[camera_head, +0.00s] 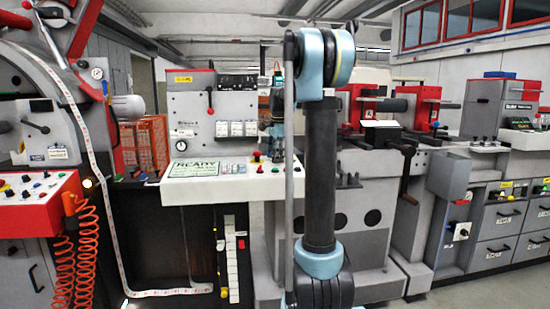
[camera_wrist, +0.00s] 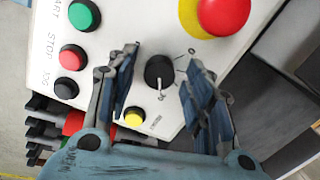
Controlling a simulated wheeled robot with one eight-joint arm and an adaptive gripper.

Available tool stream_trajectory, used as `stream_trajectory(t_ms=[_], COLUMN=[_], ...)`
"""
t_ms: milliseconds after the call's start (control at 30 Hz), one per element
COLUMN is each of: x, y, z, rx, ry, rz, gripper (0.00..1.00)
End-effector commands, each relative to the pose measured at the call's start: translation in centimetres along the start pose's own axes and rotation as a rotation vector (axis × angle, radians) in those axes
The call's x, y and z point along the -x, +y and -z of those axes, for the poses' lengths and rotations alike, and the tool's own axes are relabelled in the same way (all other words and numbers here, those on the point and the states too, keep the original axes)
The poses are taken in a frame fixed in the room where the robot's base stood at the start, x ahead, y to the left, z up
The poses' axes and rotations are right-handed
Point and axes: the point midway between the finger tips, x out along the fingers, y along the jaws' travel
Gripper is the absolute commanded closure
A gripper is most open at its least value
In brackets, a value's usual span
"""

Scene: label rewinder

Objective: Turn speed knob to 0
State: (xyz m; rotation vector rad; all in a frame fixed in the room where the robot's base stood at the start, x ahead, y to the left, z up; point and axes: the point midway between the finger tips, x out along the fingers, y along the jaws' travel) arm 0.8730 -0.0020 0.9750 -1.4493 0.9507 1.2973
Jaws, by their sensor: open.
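The speed knob (camera_wrist: 160,72) is a small black round knob on the white control panel (camera_wrist: 140,25), in the middle of the wrist view. A white pointer mark on it faces the lower edge of the picture. A "0" is printed up and right of the knob. My gripper (camera_wrist: 162,80) is open, with one finger left of the knob and the other right of it. I see gaps between the fingers and the knob in the picture; their height over the panel is hard to tell. In the head view, my arm partly hides the panel's right end, and the knob cannot be made out.
A red emergency button (camera_wrist: 223,12) on a yellow base lies close above the right finger. Green (camera_wrist: 84,15), red (camera_wrist: 72,58) and black (camera_wrist: 66,88) buttons line the left. A yellow button (camera_wrist: 134,117) lies below the knob. The READY screen (camera_head: 193,168) is left on the panel.

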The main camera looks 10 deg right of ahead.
Motion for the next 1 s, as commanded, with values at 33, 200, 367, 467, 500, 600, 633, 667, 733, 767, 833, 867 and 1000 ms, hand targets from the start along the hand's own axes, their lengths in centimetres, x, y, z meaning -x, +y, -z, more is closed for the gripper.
stream_trajectory(t_ms=[33,200,367,467,500,600,633,667,733,767,833,867,1000], x=[0.01,0.02,0.03,0.04,0.04,0.04,0.04,0.05,0.05,0.05,0.05,0.05,0.06], y=[0.0,0.01,-0.02,-0.04,-0.04,-0.06,-0.07,-0.08,-0.09,-0.1,-0.11,-0.12,-0.15], z=[0.0,0.01,0.01,0.01,0.01,0.01,0.01,0.01,0.01,0.01,0.01,0.01,0.01], rx=[0.0,0.0,0.0,0.006,0.011,0.035,0.046,0.058,0.093,0.112,0.16,0.184,0.307], ry=[0.0,0.0,0.0,0.0,0.0,0.0,0.0,0.0,0.0,0.0,0.0,0.0,0.001], rz=[0.0,0.0,0.0,0.001,0.0,0.0,-0.001,-0.001,-0.002,-0.003,-0.005,-0.006,-0.01], gripper=[0.53,0.91,0.98,0.98,0.98,0.98,0.98,0.98,0.98,0.98,0.98,0.98,0.98])
